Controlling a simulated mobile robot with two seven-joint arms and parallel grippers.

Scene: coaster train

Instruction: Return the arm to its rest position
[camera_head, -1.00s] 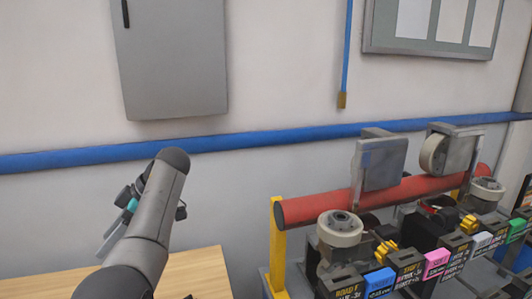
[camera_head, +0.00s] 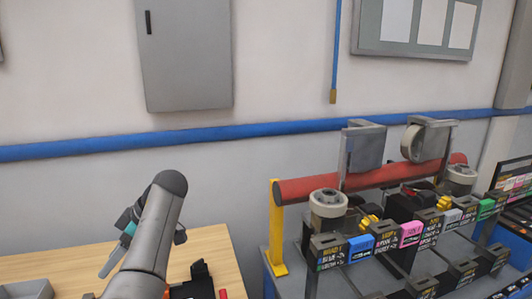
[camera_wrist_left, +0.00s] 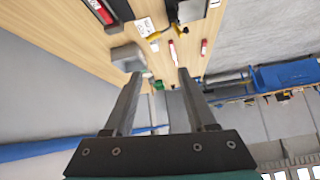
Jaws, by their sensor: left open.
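My left arm (camera_head: 150,245) rises from the bottom left of the head view, its rounded grey elbow link in front of the wooden table (camera_head: 212,248). The left gripper (camera_head: 113,261) hangs behind and to the left of that link, partly hidden by it, and points down and left. In the left wrist view the two fingers of the left gripper (camera_wrist_left: 158,76) are apart with nothing between them. A grey block (camera_wrist_left: 128,56) shows close to the left fingertip in that picture; I cannot tell whether they touch. The right gripper is not in view.
A red roller (camera_head: 335,182) on a yellow post (camera_head: 278,225) stands at the right, with reels and several labelled blocks. A grey wall cabinet (camera_head: 187,55) hangs above a blue pipe (camera_head: 225,133). Small items lie on the table, including a black one (camera_head: 200,282).

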